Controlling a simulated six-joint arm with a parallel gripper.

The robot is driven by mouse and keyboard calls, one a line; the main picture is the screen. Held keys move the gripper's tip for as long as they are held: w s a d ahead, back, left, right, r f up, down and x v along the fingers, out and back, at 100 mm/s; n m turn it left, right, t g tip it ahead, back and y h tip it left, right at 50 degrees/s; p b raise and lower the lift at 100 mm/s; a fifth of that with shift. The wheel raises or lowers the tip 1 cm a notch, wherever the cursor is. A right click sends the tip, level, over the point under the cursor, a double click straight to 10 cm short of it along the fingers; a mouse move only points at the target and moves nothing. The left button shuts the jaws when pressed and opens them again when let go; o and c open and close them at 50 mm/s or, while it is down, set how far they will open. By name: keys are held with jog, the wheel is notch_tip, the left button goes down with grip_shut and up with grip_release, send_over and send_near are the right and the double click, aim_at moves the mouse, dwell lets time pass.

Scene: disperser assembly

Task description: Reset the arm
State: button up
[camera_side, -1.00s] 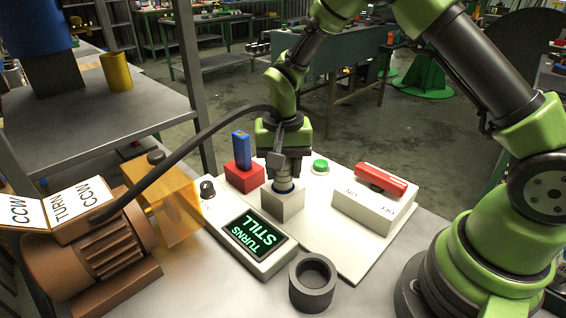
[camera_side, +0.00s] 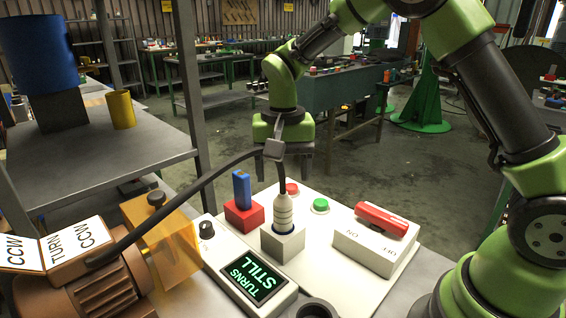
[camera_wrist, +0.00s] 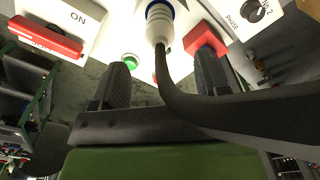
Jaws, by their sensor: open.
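My gripper (camera_side: 284,165) is open and empty in the side view, above and behind the white plug (camera_side: 283,212). The plug stands upright in a pale socket block (camera_side: 284,243), with a black cable (camera_side: 190,200) running from its top to the brown motor (camera_side: 95,285). In the wrist view my two dark fingers (camera_wrist: 164,82) are spread apart, with the plug (camera_wrist: 159,25) and its cable (camera_wrist: 185,105) showing between and beyond them.
A red block with a blue top (camera_side: 243,207), a green button (camera_side: 320,205), a red button (camera_side: 291,189) and a white switch box with a red lever (camera_side: 376,246) share the white panel. A display reading "TURNS STILL" (camera_side: 256,277) lies in front.

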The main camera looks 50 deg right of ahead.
jog(key=shift+r, duration=0.75)
jog(key=shift+s+r, duration=0.2)
jog(key=shift+r, duration=0.2)
jog(key=s+r+n+t+y, duration=0.15)
jog(key=s+r+t, duration=0.25)
jog(key=s+r, duration=0.55)
jog(key=s+r+n+t, duration=0.1)
jog(key=s+n+t, duration=0.1)
jog(key=s, duration=0.8)
jog(key=shift+s+r+n+t, duration=0.2)
jog(key=shift+n+t, duration=0.15)
jog(key=shift+t, duration=0.25)
jog(key=shift+y, duration=0.25)
